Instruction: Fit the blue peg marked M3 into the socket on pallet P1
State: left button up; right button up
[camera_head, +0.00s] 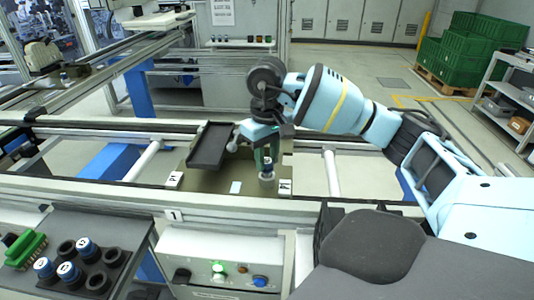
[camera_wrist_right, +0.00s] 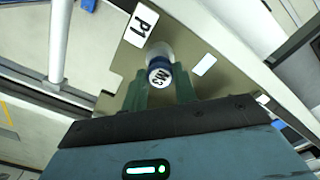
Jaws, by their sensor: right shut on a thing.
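The blue peg marked M3 (camera_wrist_right: 159,76) is between the green fingers of my right gripper (camera_wrist_right: 160,88), which is shut on it. Its marked end faces the wrist camera. In the head view the peg (camera_head: 267,164) is upright over the right part of the pallet (camera_head: 210,182). A short grey cylinder (camera_head: 267,179) shows directly below the blue part; I cannot tell whether it is the socket or the peg's lower body, nor whether the peg is seated. My right gripper (camera_head: 266,155) comes down from above. The P1 label (camera_wrist_right: 140,25) shows in the wrist view. My left gripper is not in view.
Conveyor rails (camera_head: 110,192) run in front and behind.

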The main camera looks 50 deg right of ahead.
jog(key=shift+f, duration=0.3)
jog(key=shift+f, duration=0.1)
dwell(0.4)
jog(key=shift+f, duration=0.25)
dwell(0.5)
jog(key=o, duration=1.5)
jog(key=shift+c, duration=0.2)
jog(key=shift+r, duration=0.15)
